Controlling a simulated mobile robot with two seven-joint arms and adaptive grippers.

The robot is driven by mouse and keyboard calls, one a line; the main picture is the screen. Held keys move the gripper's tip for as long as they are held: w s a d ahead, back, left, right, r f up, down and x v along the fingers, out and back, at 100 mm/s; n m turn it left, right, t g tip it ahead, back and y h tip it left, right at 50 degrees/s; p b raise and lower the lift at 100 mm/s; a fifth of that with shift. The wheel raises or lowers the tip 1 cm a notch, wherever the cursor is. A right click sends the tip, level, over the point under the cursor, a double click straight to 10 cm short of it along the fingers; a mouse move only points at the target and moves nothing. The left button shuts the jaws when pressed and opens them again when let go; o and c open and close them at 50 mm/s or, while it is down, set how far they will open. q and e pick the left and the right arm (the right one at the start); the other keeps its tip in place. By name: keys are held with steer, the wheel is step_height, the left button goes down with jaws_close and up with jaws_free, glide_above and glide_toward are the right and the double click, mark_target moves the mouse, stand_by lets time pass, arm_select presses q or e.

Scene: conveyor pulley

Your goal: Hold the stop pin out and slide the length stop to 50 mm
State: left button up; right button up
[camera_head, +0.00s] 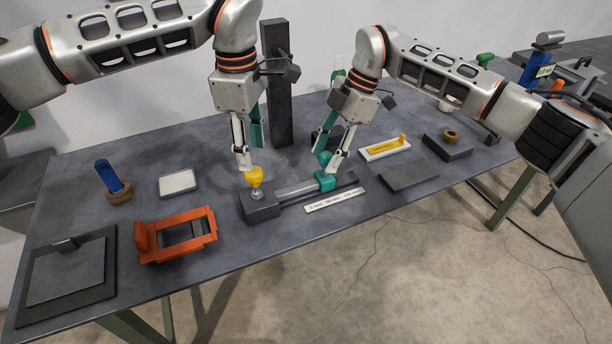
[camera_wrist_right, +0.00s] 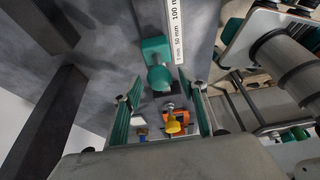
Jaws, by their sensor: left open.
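The yellow stop-pin knob (camera_head: 254,175) stands on a short metal stem over the dark end block (camera_head: 261,208); it also shows in the right wrist view (camera_wrist_right: 174,127). I cannot tell if the pin is pulled out. The teal length stop (camera_head: 325,181) sits on the rail beside the 0–50 mm end of the white scale (camera_head: 335,200); its exact reading is unclear. My left gripper (camera_head: 248,160) is open just above the yellow knob. My right gripper (camera_head: 332,163) is open, its fingers around or just above the teal stop (camera_wrist_right: 156,50); contact is unclear.
An orange frame (camera_head: 178,235) and a white-topped tray (camera_head: 178,182) lie left of the fixture. A dark post (camera_head: 277,85) stands behind it. A yellow-marked block (camera_head: 384,148) and a flat dark plate (camera_head: 408,178) lie to the right. The table's front edge is close.

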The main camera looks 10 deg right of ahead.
steer(key=shift+d, duration=0.1)
steer(key=v, duration=0.7)
stand_by(0.6)
arm_select(q)
steer(key=shift+s, duration=0.1)
stand_by(0.3)
